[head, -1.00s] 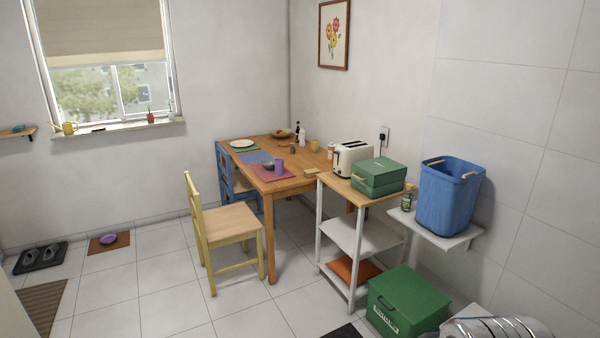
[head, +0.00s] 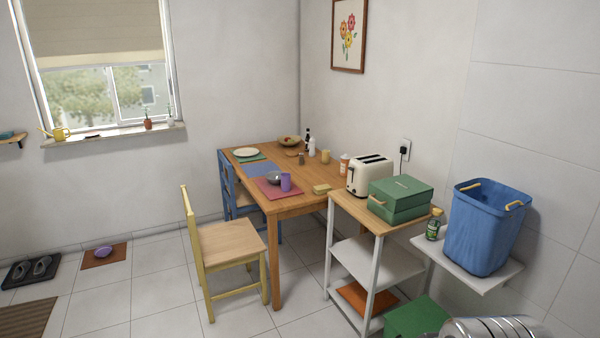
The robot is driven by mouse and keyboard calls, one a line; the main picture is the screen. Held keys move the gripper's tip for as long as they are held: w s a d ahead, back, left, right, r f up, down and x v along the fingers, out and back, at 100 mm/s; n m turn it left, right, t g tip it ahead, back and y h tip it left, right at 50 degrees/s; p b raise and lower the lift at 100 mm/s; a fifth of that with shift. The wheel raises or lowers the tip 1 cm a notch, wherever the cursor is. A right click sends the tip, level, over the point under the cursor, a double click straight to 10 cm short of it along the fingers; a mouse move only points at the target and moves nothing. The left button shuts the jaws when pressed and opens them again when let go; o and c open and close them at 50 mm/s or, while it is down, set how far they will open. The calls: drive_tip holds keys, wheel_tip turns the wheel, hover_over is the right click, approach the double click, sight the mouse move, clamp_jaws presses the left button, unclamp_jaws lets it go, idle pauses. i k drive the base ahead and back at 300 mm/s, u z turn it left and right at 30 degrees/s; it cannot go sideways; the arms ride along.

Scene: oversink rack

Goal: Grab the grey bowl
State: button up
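The grey bowl (head: 274,177) is small and sits on the wooden table (head: 290,207), at the red placemat (head: 283,190) near the table's front edge. A purple cup (head: 286,182) stands just right of it and seems to overlap its edge in this view. My gripper is not in view, and the metallic ribbed thing at the bottom right edge does not clearly show any fingers.
A yellow chair (head: 228,245) stands in front of the table's left side, and a blue chair (head: 232,187) is behind it. A white shelf unit (head: 369,253) with a toaster (head: 370,175) and green box (head: 401,198) stands right of the table.

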sight(274, 178)
drive_tip(key=u, duration=0.25)
drive_tip(key=i, duration=1.5)
drive_tip(key=u, duration=0.5)
drive_tip(key=i, duration=0.7)
drive_tip(key=u, duration=0.65)
drive_tip(key=i, duration=0.75)
drive_tip(key=u, duration=0.6)
drive_tip(key=i, duration=0.7)
drive_tip(key=u, duration=0.3)
